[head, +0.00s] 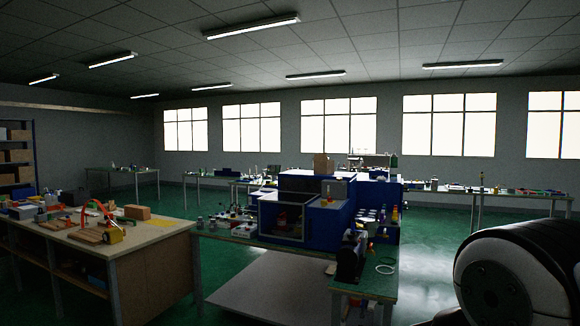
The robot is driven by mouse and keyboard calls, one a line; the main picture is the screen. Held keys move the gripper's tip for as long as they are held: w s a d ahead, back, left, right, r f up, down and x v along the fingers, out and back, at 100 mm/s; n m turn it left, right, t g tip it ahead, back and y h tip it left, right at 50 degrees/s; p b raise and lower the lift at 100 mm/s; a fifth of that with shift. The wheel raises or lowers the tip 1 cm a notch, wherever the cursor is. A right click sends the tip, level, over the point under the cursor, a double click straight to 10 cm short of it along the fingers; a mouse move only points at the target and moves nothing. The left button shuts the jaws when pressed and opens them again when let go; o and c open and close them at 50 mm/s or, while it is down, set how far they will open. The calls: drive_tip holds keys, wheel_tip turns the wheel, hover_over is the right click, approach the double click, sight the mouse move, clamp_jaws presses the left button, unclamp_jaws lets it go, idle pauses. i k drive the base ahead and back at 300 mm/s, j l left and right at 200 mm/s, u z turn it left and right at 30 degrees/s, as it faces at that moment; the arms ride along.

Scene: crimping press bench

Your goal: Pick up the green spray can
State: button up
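I cannot pick out the green spray can for certain at this distance. A small dark greenish upright object (394,161) stands at the top right of the blue press housing (322,222); it is too small to identify. My gripper is not in view. Only a white and black rounded part of my own arm shows at the lower right.
The press bench (364,290) stands in the middle, crowded with small parts. A wooden workbench (150,232) with tools and a cardboard box (137,212) is at the left. More cluttered tables line the back. Green floor (428,268) is clear right of the press bench.

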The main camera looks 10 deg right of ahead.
sight(393, 169)
drive_tip(key=i+l+z, duration=0.25)
drive_tip(key=l, duration=0.25)
drive_tip(key=i+l+z, duration=0.65)
drive_tip(key=z, duration=0.15)
drive_tip(key=i+l+z, duration=0.35)
drive_tip(key=i+z, duration=0.4)
drive_tip(key=i+l, duration=0.1)
drive_tip(key=i, duration=0.5)
drive_tip(key=i+u, duration=0.1)
drive_tip(key=i, duration=0.55)
drive_tip(key=i+l+u, duration=0.1)
drive_tip(key=i, duration=0.5)
drive_tip(key=i+j+u, duration=0.15)
drive_tip(key=i, duration=0.45)
drive_tip(key=i+u, duration=0.1)
drive_tip(key=i, duration=0.5)
drive_tip(key=i+l+u, duration=0.15)
drive_tip(key=i, duration=0.4)
drive_tip(key=i+u, duration=0.1)
drive_tip(key=i, duration=0.5)
drive_tip(key=i+l+u, duration=0.15)
drive_tip(key=i, duration=0.45)
drive_tip(key=i+l+u, duration=0.1)
drive_tip(key=i+l, duration=0.15)
drive_tip(key=i, duration=0.35)
